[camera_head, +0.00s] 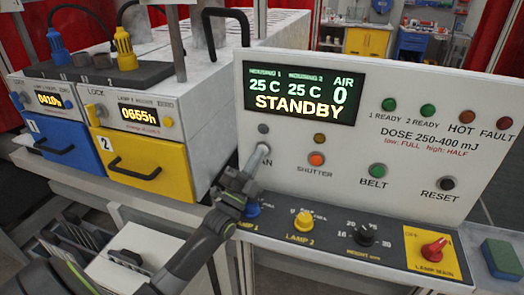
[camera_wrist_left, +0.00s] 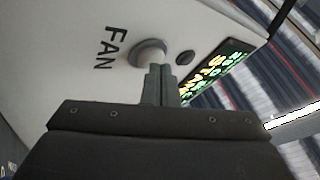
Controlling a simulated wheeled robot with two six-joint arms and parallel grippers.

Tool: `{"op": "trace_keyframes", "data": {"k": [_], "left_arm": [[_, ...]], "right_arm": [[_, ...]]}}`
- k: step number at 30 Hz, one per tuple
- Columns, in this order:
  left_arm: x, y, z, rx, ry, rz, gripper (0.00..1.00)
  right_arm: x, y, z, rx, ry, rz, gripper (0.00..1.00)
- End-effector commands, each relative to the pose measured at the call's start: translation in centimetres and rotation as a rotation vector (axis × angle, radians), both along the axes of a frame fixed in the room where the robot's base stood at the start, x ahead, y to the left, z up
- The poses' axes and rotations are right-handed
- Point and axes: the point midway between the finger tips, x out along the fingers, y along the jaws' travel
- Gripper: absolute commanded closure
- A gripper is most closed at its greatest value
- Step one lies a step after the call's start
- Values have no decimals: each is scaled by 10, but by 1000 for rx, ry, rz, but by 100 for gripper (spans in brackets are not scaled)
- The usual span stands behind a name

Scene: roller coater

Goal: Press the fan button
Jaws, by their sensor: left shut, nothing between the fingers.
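The white control panel (camera_head: 370,120) faces me. Its fan button (camera_head: 264,150) is mostly hidden behind my left gripper (camera_head: 258,160) in the head view; only the letters "AN" of its label show. In the left wrist view the round grey fan button (camera_wrist_left: 150,54) sits beside the black "FAN" label. My left gripper (camera_wrist_left: 160,70) is shut and empty, and its fingertips are at the button's face. They look touching or nearly so; I cannot tell whether the button is pressed in. The display (camera_head: 304,93) reads "STANDBY" and air 0. My right gripper is not in view.
Right of the fan button are the shutter button (camera_head: 317,159), belt button (camera_head: 377,170) and reset button (camera_head: 445,183). Below are the lamp 2 knob (camera_head: 303,220), height knob (camera_head: 364,234) and red lamp main switch (camera_head: 434,249). Blue and yellow lamp housings (camera_head: 145,165) stand left.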

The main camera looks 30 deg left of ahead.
Motion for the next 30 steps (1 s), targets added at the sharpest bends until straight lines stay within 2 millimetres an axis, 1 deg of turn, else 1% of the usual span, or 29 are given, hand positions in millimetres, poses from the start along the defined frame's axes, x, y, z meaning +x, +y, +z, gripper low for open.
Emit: {"op": "trace_keyframes", "data": {"k": [10,19,30], "left_arm": [[4,1,1,0,-1,-1,100],[4,1,1,0,-1,-1,100],[-11,-3,1,0,1,1,100]], "right_arm": [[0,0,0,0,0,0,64],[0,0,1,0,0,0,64],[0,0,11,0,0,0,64]]}}
